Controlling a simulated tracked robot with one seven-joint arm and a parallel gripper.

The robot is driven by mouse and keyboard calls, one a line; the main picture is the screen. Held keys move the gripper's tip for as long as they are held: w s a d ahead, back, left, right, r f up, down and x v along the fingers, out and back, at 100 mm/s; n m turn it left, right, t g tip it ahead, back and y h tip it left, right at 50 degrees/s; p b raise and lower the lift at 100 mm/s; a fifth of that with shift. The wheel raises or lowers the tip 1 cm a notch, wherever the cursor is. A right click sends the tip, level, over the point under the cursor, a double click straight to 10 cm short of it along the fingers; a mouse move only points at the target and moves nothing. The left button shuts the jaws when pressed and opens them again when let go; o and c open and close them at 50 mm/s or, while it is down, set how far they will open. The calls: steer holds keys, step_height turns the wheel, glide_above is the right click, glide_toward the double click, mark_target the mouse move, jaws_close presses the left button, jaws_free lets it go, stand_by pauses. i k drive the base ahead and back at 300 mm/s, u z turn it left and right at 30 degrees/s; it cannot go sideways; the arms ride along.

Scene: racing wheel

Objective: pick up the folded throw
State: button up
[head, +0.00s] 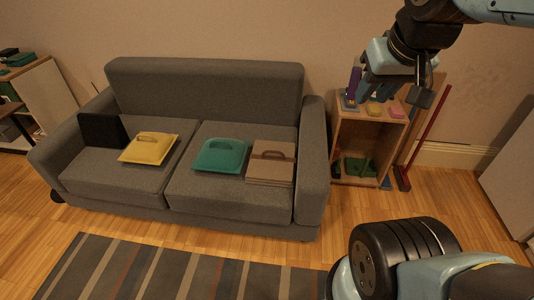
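Several flat folded-looking items lie on the seat of the grey sofa (205,85). My gripper (392,97) is raised at the upper right, in front of the small shelf and well away from the sofa. Its fingers look apart and empty.
A black square item (100,130) leans in the sofa's left corner. A wooden shelf (345,135) with small items stands right of the sofa, beside a red-handled broom (425,135). A striped rug (190,270) lies on the open floor in front.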

mark_target(271, 164)
steer(key=i, duration=0.85)
steer(key=z, duration=0.05)
